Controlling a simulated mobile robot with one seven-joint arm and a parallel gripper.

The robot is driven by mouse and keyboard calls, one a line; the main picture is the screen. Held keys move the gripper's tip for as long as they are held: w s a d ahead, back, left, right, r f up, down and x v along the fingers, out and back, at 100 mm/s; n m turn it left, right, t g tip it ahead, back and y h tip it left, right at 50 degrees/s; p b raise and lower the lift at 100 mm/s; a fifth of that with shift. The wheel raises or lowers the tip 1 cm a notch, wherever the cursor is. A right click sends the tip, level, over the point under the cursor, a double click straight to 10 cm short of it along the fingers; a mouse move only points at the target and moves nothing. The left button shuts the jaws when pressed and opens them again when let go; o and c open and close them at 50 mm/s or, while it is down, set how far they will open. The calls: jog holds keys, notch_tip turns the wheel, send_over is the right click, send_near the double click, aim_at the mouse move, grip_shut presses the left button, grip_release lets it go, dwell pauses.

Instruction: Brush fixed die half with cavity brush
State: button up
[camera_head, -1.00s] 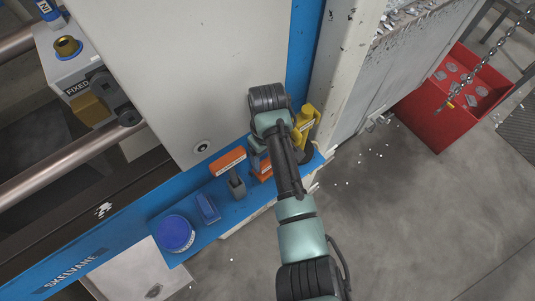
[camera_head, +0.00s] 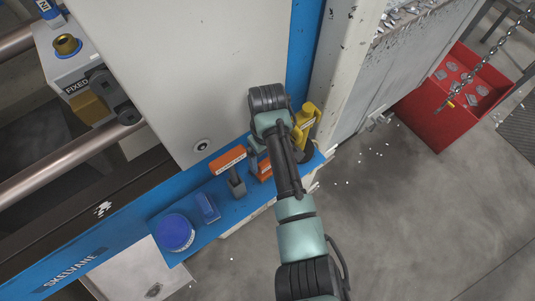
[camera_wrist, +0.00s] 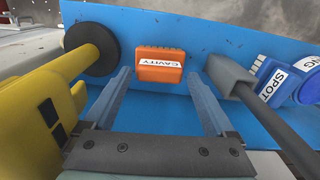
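The cavity brush (camera_wrist: 161,65), an orange block labelled CAVITY, is on the blue shelf in the wrist view. In the head view an orange part of it (camera_head: 264,170) shows beside my arm, which hides the rest. My gripper (camera_wrist: 158,74) is open and empty, with one finger on each side of the brush in the picture; the fingers do not appear to touch it. A grey block labelled FIXED (camera_head: 75,78), with a brass fitting, is at the upper left of the head view. I cannot tell whether it is the fixed die half.
A white panel (camera_head: 170,70) stands behind. A red bin (camera_head: 435,127) is at right.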

jog(key=shift+o, duration=0.2)
notch_tip(320, 180, up, 13)
jog(key=p, duration=0.1)
dwell(0.5)
